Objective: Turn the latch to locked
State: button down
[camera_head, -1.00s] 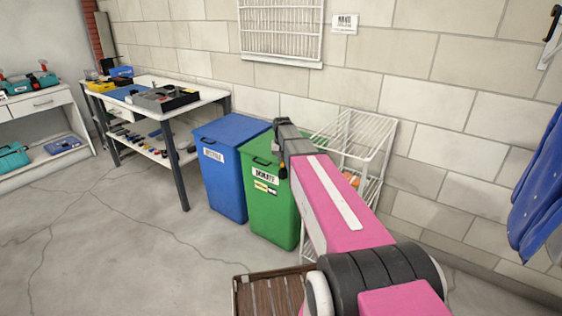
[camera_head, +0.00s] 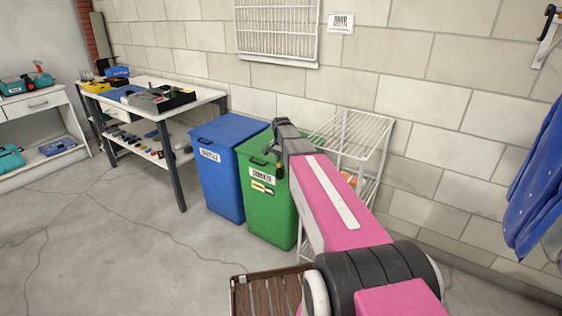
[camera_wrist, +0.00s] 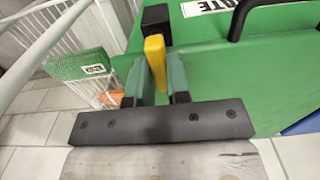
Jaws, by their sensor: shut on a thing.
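The latch (camera_wrist: 155,62) is a yellow lever below a black block, on the green bin (camera_wrist: 220,75) in the wrist view. It points down in that picture. My gripper (camera_wrist: 157,88) has its two grey-green fingers on either side of the yellow lever, shut on it. In the head view, my gripper (camera_head: 279,152) is at the green bin (camera_head: 268,205), by its upper front edge.
A blue bin (camera_head: 217,170) stands left of the green one. A white wire rack (camera_head: 352,135) stands close on the right. A black bin handle (camera_wrist: 240,20) is near the latch. Open floor is at left.

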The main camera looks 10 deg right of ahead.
dwell(0.4)
jog(key=c, duration=1.1)
grip_release()
jog(key=shift+r, duration=0.15)
notch_tip(320, 180, up, 11)
jog(key=shift+f, duration=0.2)
jog(key=s+a+f+n, duration=0.1)
jog(key=s+f+n, duration=0.2)
jog(key=s+f, duration=0.3)
jog(key=s+a+f+n, duration=0.1)
jog(key=s+f+n, duration=0.2)
jog(key=s, duration=0.9)
jog(key=s+f+n, duration=0.3)
jog(key=s+f, duration=0.6)
jog(key=shift+s+a+f, duration=0.2)
jog(key=shift+s+a, duration=0.05)
jog(key=shift+a, duration=0.15)
